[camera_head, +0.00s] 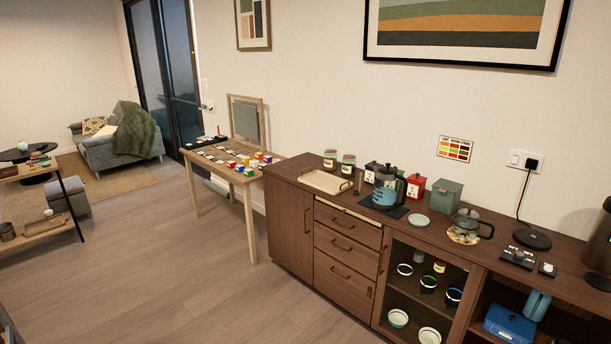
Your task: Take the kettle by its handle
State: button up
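Two handled vessels stand on the wooden sideboard. A low, rounded glass-and-metal kettle or teapot (466,221) sits on a patterned round trivet (455,237); its dark handle (487,231) points right. A taller jug-like vessel (384,190) with a bluish see-through body, dark top and dark handle at its right stands on a dark mat (398,211). I cannot tell for sure which one is the kettle. A round black base (532,239) with a cord to the wall socket lies empty to the right. My gripper is not in view.
The sideboard (290,179) also bears a tray (326,181), jars (348,163), a red canister (416,186), a grey-green box (446,195) and a small saucer (418,220). Its lower shelves hold bowls and a blue box (510,323). Open wooden floor (190,285) lies in front at the left.

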aim_at(384, 197)
jog(key=i+j+z, duration=0.45)
jog(key=i, duration=0.3)
jog(key=i+j+z, duration=0.5)
jog(key=i+j, duration=0.2)
jog(key=i+j+z, duration=0.25)
jog(key=j+z, duration=0.2)
jog(key=i+j+z, duration=0.15)
jog(key=j+z, duration=0.25)
jog(key=j, duration=0.2)
jog(key=i+j+z, duration=0.1)
jog(key=j+z, duration=0.35)
jog(key=j, duration=0.2)
jog(key=j+z, duration=0.45)
jog(key=j, duration=0.15)
